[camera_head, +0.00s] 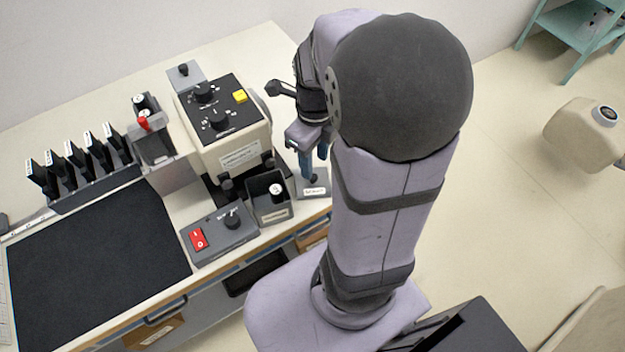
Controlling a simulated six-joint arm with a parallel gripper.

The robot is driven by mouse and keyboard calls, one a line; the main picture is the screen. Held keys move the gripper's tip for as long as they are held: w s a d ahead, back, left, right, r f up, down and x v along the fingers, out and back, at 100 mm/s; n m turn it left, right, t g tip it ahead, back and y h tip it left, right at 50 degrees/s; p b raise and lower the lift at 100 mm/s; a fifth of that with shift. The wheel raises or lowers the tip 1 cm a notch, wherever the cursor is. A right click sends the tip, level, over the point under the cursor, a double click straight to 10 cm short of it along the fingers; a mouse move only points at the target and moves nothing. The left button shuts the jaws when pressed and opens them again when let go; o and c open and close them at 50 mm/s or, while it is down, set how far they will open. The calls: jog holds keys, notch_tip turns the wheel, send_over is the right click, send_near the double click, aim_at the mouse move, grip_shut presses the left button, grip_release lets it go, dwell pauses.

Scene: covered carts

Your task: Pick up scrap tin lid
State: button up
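A small grey square lid (319,191) with a dark knob and a white label lies on the bench near its front right edge; I take it for the scrap tin lid, but the label is too small to read. My gripper (314,170) points down just above it, with its blue fingers apart on either side of the knob's line. I cannot tell whether they touch the knob. My arm hides part of this area. An open dark square tin (266,210) with a label and a small pale item inside stands to the left of the lid.
A beige machine (225,150) with black knobs stands behind the tin. A grey switch box (222,238) with a red switch is to the left. Another knobbed grey lid (189,77) lies at the back. A black mat (95,265) and a rack (90,190) fill the left.

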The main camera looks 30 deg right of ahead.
aim_at(313, 180)
jog(key=shift+s+a+f, duration=0.1)
jog(key=shift+f, duration=0.45)
jog(key=shift+f+p, duration=0.55)
jog(key=shift+f, duration=1.5)
grip_shut()
